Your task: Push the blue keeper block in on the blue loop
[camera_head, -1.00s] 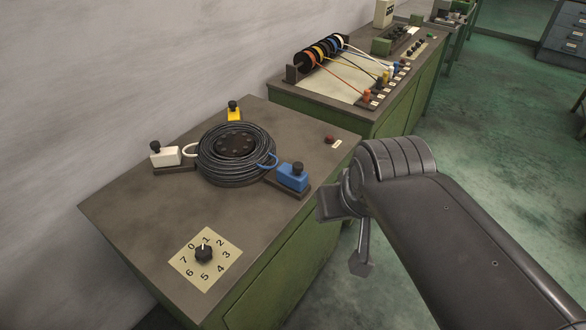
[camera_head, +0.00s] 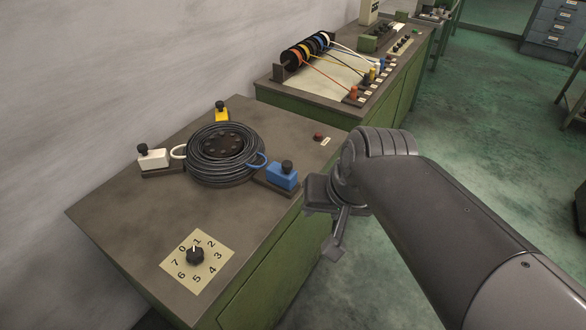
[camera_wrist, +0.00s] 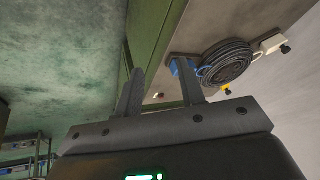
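The blue keeper block (camera_head: 282,177), with a black knob on top, sits on a dark base near the right edge of the green cabinet's top. The blue loop (camera_head: 257,160) sticks out from the black cable coil (camera_head: 225,172) towards the block's left end; whether they touch I cannot tell. My gripper (camera_head: 335,247) hangs beyond the cabinet's edge, right of and below the block, apart from it. In the wrist view my gripper (camera_wrist: 156,66) has its two fingers apart with nothing between them. One finger partly covers the blue block (camera_wrist: 175,66) there.
A white block (camera_head: 153,158) and a yellow block (camera_head: 221,112) stand around the coil. A numbered dial (camera_head: 195,255) is at the cabinet's front, and a red button (camera_head: 318,137) at the back right. A second bench (camera_head: 300,102) with spools stands behind. Green floor is free to the right.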

